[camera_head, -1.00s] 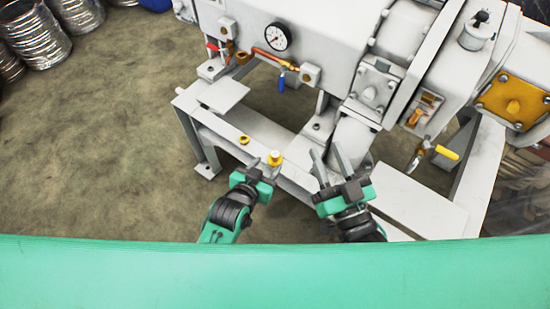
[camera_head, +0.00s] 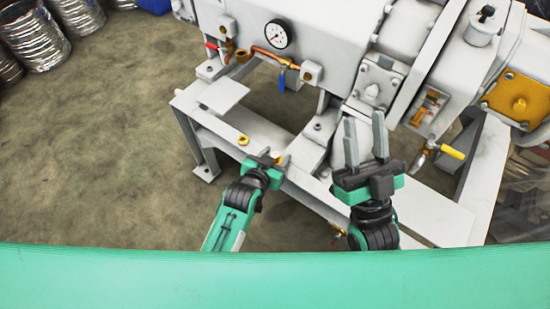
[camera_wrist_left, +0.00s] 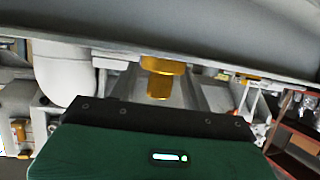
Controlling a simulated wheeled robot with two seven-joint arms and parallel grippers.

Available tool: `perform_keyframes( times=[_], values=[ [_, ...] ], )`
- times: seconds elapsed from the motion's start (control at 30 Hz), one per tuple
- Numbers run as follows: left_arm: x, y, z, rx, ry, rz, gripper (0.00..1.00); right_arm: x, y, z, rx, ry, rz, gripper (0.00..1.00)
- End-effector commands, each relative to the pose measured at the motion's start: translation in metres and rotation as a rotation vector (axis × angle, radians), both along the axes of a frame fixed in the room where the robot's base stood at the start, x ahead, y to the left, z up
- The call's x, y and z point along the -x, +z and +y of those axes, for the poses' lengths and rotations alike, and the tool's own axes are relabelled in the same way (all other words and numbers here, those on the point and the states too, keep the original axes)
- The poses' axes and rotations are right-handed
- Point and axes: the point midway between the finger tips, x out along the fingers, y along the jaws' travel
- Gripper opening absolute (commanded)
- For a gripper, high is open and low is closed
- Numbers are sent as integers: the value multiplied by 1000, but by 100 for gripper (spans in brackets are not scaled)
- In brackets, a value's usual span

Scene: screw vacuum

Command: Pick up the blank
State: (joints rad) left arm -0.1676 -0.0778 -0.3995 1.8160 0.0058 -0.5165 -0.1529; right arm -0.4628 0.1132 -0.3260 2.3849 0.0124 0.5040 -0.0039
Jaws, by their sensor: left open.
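A large white machine with a pressure gauge (camera_head: 277,35) stands behind the beam. A blue-handled valve (camera_head: 282,77) and a yellow-handled valve (camera_head: 452,152) stick out from it. Metal drums stand at the upper left; the floor (camera_head: 100,150) there is clear.

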Motion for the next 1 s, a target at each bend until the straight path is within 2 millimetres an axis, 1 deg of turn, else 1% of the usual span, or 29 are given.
perform_keyframes(
  times=[0.17, 0.2, 0.27, 0.3, 0.37, 0.4, 0.43, 0.7, 0.87, 0.9, 1.0],
  values=[
    [0, 0, 0, 0, 0, 0, 48, 0, 0, 0, 0, 0, 0, 36],
    [0, 0, 0, 0, 0, 0, 40, 0, 0, 0, 0, 0, 1, 36],
    [0, 0, 0, 0, 0, 0, 29, 0, 0, 0, 0, 0, 1, 36],
    [0, 0, 0, 0, 0, 1, 21, 0, 0, 0, 0, 0, 1, 36],
    [0, 0, 0, 0, 0, 1, 9, 0, 0, 0, 0, 0, 1, 36],
    [0, -1, 0, -1, 0, 2, 1, 0, 0, 0, 0, 0, 1, 36],
    [0, -1, 0, -1, 0, 2, 0, 0, 0, 0, 0, 0, 1, 36],
    [1, -2, 1, -3, 0, 4, 0, 0, 0, 0, 1, 0, 2, 36],
    [1, 2, 1, -3, 0, 5, 0, -3, 0, 1, 4, 2, 19, 36],
    [1, 4, 1, -3, 0, 5, 0, -3, -2, 2, 6, 3, 30, 36],
    [1, 13, 0, -3, 0, 3, 0, -7, -18, 7, 28, 16, 122, 36]
  ],
)
